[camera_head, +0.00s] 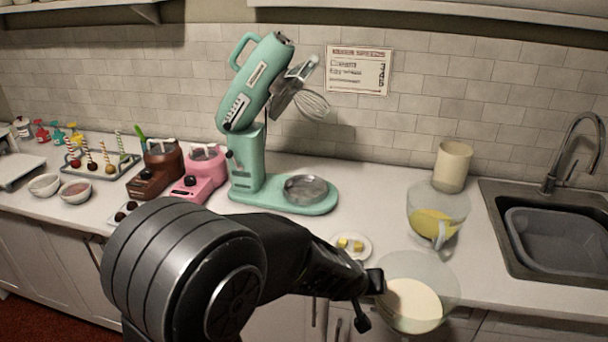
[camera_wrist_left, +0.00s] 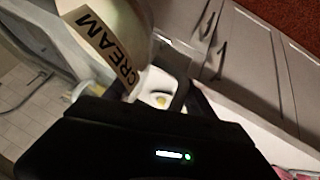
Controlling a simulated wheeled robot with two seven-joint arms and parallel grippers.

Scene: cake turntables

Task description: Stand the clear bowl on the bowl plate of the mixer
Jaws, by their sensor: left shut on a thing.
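A clear bowl with pale cream in it (camera_head: 434,280) is at the counter's front edge, right of centre in the head view. My left gripper (camera_head: 372,296) is shut on the left side of its rim. In the left wrist view the bowl (camera_wrist_left: 140,20) carries a band reading CREAM. I cannot tell whether its base is clear of the counter. The teal mixer (camera_head: 247,160) stands at the back with its head tilted up and a whisk (camera_head: 312,104) raised. Its round metal bowl plate (camera_head: 305,188) is empty on the teal base. My right gripper is not in view.
A second clear bowl with yellow contents (camera_head: 436,222) stands behind the held one. A white saucer with yellow cubes (camera_head: 350,253) lies between mixer and bowl. A beige canister (camera_head: 453,166) and sink (camera_head: 560,250) are right. Pink (camera_head: 200,175) and brown (camera_head: 155,172) machines stand left.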

